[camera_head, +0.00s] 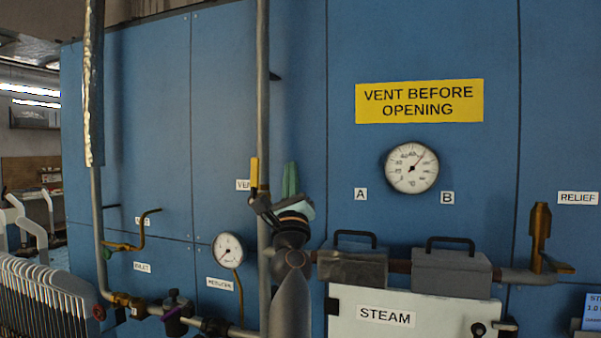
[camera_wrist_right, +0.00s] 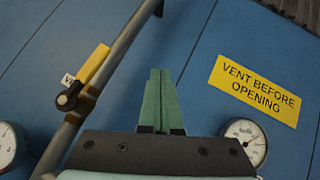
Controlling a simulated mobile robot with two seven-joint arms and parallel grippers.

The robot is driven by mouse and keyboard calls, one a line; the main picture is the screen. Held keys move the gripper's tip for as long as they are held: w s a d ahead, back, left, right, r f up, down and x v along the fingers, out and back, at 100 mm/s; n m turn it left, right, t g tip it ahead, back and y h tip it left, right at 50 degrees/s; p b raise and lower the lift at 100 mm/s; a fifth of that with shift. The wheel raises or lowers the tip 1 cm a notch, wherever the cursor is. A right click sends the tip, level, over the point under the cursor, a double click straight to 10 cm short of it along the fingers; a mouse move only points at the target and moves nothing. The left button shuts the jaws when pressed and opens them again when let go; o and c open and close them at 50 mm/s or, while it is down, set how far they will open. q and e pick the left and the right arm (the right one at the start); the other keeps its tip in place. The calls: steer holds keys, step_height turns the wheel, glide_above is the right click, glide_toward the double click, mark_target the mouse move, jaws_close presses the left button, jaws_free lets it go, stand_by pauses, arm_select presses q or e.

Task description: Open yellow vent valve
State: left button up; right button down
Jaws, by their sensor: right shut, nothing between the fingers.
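The yellow vent valve handle (camera_head: 254,172) points up along the vertical grey pipe (camera_head: 263,100) in the head view. In the right wrist view, the yellow handle (camera_wrist_right: 93,65) runs roughly along the pipe, from a dark pivot (camera_wrist_right: 68,98). A label beside it is partly covered. My right gripper (camera_head: 290,178), with green fingers, is just right of the handle in the head view. Its fingers (camera_wrist_right: 160,85) are shut and empty in the wrist view, with a visible gap to the handle. The left gripper is not in view.
A yellow sign (camera_head: 419,101) reads "VENT BEFORE OPENING" above a round gauge (camera_head: 411,168). Another gauge (camera_head: 228,251) is left of the pipe. Grey blocks with handles (camera_head: 451,272) sit above the white STEAM panel (camera_head: 400,317). A brass valve (camera_head: 540,235) is at right.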

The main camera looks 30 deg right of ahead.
steer(key=s+p, duration=0.1)
steer(key=s, duration=0.2)
steer(key=s+p, duration=0.1)
steer(key=shift+s+a+f+p, duration=0.1)
steer(key=shift+s+a+p, duration=0.15)
steer(key=shift+a+p, duration=0.1)
steer(key=shift+d, duration=0.1)
stand_by(0.3)
